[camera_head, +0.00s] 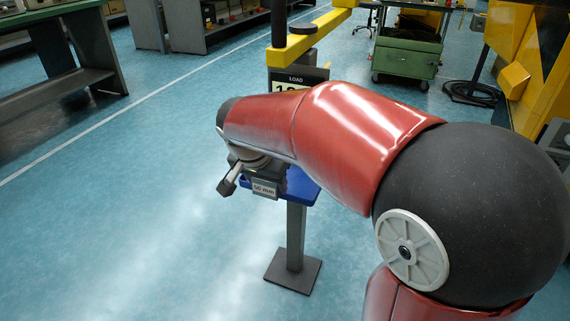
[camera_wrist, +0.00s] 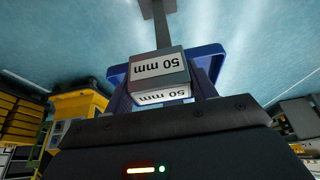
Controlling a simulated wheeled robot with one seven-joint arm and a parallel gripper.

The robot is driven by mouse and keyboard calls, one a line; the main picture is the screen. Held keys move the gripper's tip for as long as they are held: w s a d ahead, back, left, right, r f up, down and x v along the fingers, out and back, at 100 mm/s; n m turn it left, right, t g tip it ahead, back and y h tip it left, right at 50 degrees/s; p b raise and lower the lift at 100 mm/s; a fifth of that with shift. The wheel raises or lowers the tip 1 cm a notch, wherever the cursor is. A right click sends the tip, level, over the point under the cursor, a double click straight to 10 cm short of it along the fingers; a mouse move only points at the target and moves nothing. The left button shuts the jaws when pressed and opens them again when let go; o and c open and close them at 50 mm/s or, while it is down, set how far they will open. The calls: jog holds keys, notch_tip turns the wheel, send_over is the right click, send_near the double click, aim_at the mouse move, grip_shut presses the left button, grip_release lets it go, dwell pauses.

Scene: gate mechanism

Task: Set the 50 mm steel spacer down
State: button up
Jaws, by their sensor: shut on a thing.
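The steel spacer (camera_head: 265,190) is a grey block with a white "50 mm" label. It also shows upside down in the wrist view (camera_wrist: 160,68), with a label on two faces. My gripper (camera_head: 248,177) is shut on the spacer; its jaws are largely hidden by my red arm in the head view. In the wrist view the dark gripper body (camera_wrist: 170,122) fills the bottom. A blue tray (camera_head: 301,187) on a grey post is right beside or under the spacer; it also shows behind the spacer in the wrist view (camera_wrist: 207,51). I cannot tell whether spacer and tray touch.
The grey post (camera_head: 296,236) stands on a square floor plate (camera_head: 293,273). Behind my arm are a yellow beam (camera_head: 305,39) and a sign reading "LOAD" (camera_head: 297,77), partly hidden. A green cart (camera_head: 407,55) stands farther back.

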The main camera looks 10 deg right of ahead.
jog(key=w+d, duration=0.2)
jog(key=w+d+p, duration=0.1)
jog(key=w+d, duration=0.1)
jog(key=w, duration=0.1)
jog(key=w+d, duration=0.2)
jog(key=w, duration=0.1)
jog(key=shift+w+r, duration=0.1)
jog(key=shift+w+d+f, duration=0.1)
jog(key=shift+w+f, duration=0.05)
jog(key=shift+f, duration=0.75)
jog(key=shift+w+d+f, duration=0.1)
jog(key=shift+f, duration=0.8)
jog(key=shift+f, duration=0.15)
jog(key=o, duration=1.6)
